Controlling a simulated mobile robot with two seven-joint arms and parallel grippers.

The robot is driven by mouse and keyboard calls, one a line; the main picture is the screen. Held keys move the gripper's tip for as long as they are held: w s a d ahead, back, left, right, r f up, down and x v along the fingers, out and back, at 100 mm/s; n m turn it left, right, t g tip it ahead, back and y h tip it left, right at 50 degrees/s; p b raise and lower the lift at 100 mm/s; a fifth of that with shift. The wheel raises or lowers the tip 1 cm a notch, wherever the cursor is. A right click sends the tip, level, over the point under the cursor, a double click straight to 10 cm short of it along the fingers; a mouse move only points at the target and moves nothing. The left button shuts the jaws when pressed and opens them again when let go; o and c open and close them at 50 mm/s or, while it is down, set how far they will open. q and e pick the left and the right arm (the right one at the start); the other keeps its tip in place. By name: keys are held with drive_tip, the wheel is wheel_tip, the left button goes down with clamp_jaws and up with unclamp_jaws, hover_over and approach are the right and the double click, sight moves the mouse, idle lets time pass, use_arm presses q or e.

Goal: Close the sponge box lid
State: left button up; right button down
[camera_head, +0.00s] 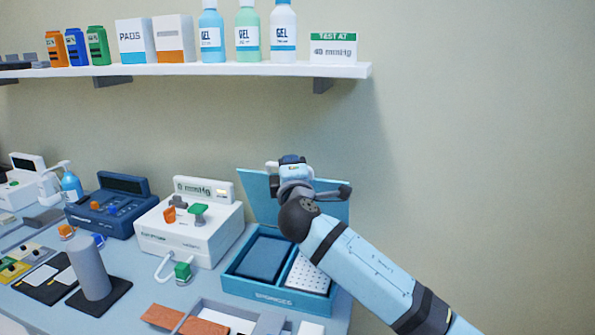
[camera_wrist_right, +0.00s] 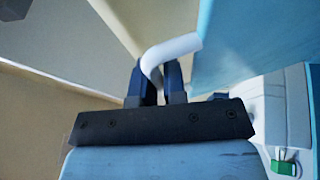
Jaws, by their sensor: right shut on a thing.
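The sponge box (camera_head: 275,297) is a blue open box on the counter. It holds a dark blue pad and a white dotted pad in two compartments. Its light blue lid (camera_head: 255,190) stands open, upright at the back. My right gripper (camera_head: 288,168) is at the lid's upper part, and my arm covers the lid's middle. In the right wrist view, the gripper (camera_wrist_right: 153,82) is shut on a curved white handle (camera_wrist_right: 180,47), which meets the light blue lid (camera_wrist_right: 245,40). My left gripper is not in view.
A white device (camera_head: 190,230) with a display stands left of the box. A grey cylinder (camera_head: 91,268) stands on a dark base further left. A tray (camera_head: 225,313) with brown pieces lies in front. A wall shelf (camera_head: 200,70) with bottles hangs above.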

drive_tip(key=shift+n+t+y, duration=0.4)
drive_tip(key=shift+n+t, duration=0.1)
drive_tip(key=shift+t, duration=0.4)
drive_tip(key=shift+s+a+f+b, duration=0.15)
drive_tip(key=shift+s+f+b, duration=0.2)
drive_tip(key=shift+s+b, duration=0.3)
drive_tip(key=shift+s+a+f+b, duration=0.1)
drive_tip(key=shift+s+f+b, duration=0.3)
drive_tip(key=shift+s+b, duration=0.25)
drive_tip(key=shift+s+a+f+b, duration=0.15)
drive_tip(key=shift+s+f+b, duration=0.2)
drive_tip(key=shift+s+b, duration=0.25)
drive_tip(key=c, duration=1.5)
unclamp_jaws()
drive_tip(key=v, duration=1.4)
drive_tip(key=shift+r+p, duration=0.1)
drive_tip(key=shift+p, duration=0.3)
